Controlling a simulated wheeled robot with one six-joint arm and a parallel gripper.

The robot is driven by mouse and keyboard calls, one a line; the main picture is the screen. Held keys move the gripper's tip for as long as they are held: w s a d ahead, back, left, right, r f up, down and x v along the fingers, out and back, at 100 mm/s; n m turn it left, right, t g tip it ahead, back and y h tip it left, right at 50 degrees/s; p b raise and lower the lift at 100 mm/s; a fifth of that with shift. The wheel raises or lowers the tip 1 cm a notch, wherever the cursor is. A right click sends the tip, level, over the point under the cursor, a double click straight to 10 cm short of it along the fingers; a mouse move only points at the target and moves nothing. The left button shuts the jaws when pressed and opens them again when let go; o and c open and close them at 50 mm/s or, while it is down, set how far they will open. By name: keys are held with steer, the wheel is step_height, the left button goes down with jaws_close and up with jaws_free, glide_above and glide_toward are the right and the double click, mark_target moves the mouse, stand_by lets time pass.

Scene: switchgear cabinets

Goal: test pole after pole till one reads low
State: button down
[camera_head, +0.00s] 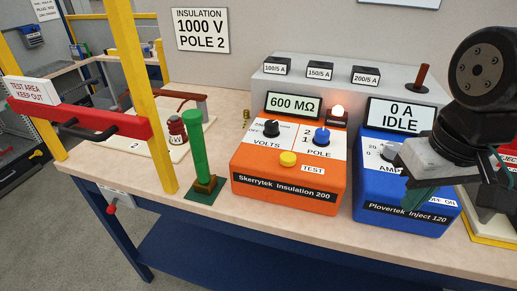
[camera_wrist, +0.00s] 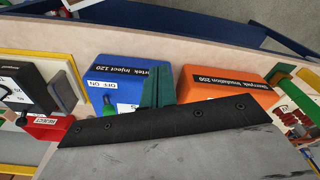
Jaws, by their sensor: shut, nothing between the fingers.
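The orange Skerrytek Insulation 200 tester (camera_head: 285,190) stands on the bench, and its screen (camera_head: 293,106) reads 600 MΩ. It has a black VOLTS knob (camera_head: 271,128), a blue POLE knob (camera_head: 321,136) and a yellow TEST button (camera_head: 288,159). A lamp (camera_head: 337,111) beside the screen glows. The wall sign (camera_head: 201,30) reads INSULATION 1000 V POLE 2. My gripper (camera_head: 419,197) is shut and empty, over the blue Plovertek Inject 120 (camera_head: 400,216), partly hiding its front. In the wrist view, its green fingers (camera_wrist: 158,86) show between the blue and orange boxes (camera_wrist: 225,84).
The blue unit's screen (camera_head: 400,116) reads 0 A IDLE. A green post (camera_head: 195,146) stands left of the tester. A red bar (camera_head: 79,118) and yellow posts (camera_head: 132,75) fence the bench's left end. A grey box (camera_head: 300,80) stands behind.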

steer(key=shift+a, duration=0.1)
step_height(320, 180, up, 10)
steer(key=n+g, duration=0.1)
steer(key=n, duration=3.1)
glide_above(284, 155)
steer(key=shift+r, duration=0.15)
step_height(284, 155, down, 14)
